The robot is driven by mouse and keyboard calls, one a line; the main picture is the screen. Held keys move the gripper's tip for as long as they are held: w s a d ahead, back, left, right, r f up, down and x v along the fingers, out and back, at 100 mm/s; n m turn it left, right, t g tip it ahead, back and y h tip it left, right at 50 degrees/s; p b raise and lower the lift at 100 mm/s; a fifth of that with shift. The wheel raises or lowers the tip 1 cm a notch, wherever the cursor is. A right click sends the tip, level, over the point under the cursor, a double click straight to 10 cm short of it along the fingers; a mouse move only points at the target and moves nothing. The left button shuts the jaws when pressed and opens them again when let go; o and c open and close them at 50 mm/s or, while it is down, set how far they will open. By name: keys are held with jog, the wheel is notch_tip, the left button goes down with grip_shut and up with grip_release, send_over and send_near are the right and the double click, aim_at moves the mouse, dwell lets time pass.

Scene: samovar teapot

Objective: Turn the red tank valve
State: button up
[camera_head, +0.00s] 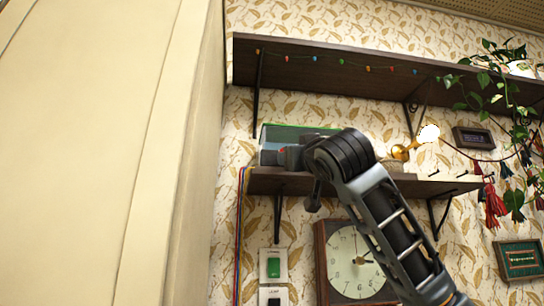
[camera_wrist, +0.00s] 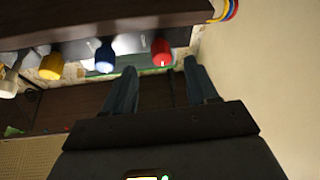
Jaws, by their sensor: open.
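The red valve (camera_wrist: 162,52) is a rounded red knob near the top middle of the wrist view. A blue knob (camera_wrist: 105,57) and a yellow knob (camera_wrist: 51,66) sit to its left in the same row. Nothing is held, and I cannot tell whether a finger touches the knob. In the head view my arm reaches up to the lower shelf, in front of a clear tank (camera_head: 305,131) with a green edge.
The lower shelf (camera_head: 400,189) holds a lit bulb (camera_head: 428,133) on a brass fitting. The upper shelf (camera_head: 330,70) is above. A clock (camera_head: 353,262) and a green switch (camera_head: 273,267) are on the wall below. A large cream surface (camera_head: 90,150) fills the left.

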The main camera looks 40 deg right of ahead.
jog(key=shift+r+p+x, duration=0.2)
jog(key=shift+p+x, duration=0.35)
jog(key=shift+x, duration=1.4)
jog(key=shift+r+p+x, duration=0.2)
jog(key=shift+p+x, duration=0.35)
jog(key=shift+x, duration=1.45)
jog(key=shift+s+a, duration=0.1)
jog(key=shift+a, duration=0.05)
jog(key=shift+c, duration=0.2)
jog(key=c, duration=1)
